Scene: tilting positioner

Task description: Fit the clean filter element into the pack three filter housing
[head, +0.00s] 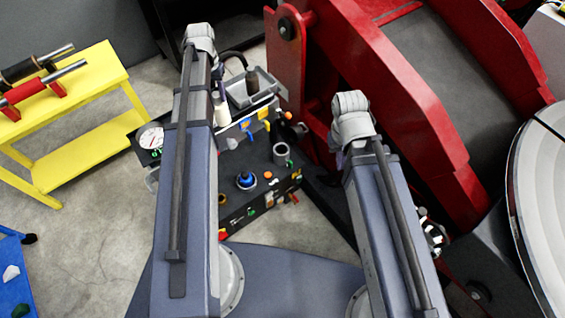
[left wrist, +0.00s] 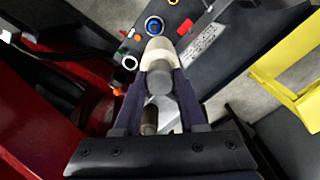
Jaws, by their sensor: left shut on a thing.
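My left gripper (head: 217,88) is shut on a pale, cream-white cylinder, which looks like the clean filter element (head: 222,108). In the left wrist view the element (left wrist: 158,52) sits between the dark fingers, with a grey round end towards the camera. It is held above the dark control panel (head: 235,170).
A grey tray (head: 268,84) with a dark brown cylinder (head: 253,80) lies behind the left gripper. A blue knob (head: 246,180) and a pressure gauge (head: 151,138) are on the panel. Red positioner frames (head: 400,90) block the right. A yellow stand (head: 85,150) is left.

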